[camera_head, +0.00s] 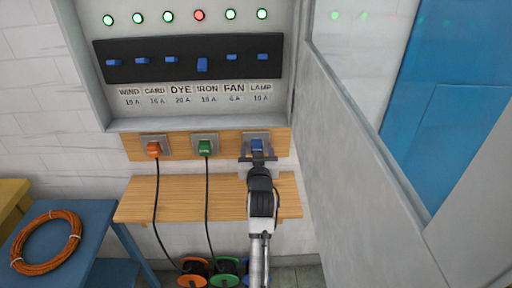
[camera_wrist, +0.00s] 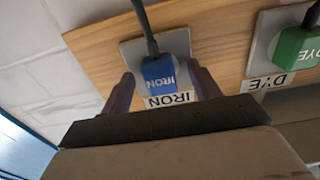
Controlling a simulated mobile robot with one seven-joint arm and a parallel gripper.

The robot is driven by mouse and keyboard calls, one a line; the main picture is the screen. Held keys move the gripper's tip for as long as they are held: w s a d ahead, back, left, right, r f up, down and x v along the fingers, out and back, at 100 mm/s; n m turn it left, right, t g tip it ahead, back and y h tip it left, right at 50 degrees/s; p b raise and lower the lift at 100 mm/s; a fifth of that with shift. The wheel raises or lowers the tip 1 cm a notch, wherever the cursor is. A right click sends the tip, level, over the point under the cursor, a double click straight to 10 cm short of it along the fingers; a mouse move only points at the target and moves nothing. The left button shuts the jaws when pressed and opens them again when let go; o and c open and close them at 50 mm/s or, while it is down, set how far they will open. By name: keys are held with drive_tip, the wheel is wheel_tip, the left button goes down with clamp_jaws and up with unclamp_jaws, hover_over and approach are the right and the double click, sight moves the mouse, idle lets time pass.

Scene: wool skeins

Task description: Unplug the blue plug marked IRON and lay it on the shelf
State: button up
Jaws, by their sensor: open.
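The blue plug (camera_wrist: 158,72) marked IRON sits in its socket plate (camera_wrist: 180,43) on the wooden board, with a dark cord leaving it. It also shows in the head view (camera_head: 257,145), at the right end of the row of sockets. My gripper (camera_wrist: 163,86) is open, with one finger on each side of the plug and no clear contact. In the head view my gripper (camera_head: 258,160) is just in front of that socket and hides part of it. The wooden shelf (camera_head: 180,200) is below the sockets; its visible top is bare except for cords crossing in front.
An orange plug (camera_head: 153,149) and a green plug (camera_head: 205,148) sit in the other sockets. A panel of blue switches (camera_head: 190,60) is above; the IRON lamp is red, the others green. A blue table (camera_head: 95,225) holds an orange cable coil (camera_head: 45,241).

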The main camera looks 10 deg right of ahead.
idle(0.4)
clamp_jaws()
drive_tip(key=s+a, duration=0.1)
drive_tip(key=s, duration=0.5)
idle(1.3)
drive_tip(key=shift+a, duration=0.15)
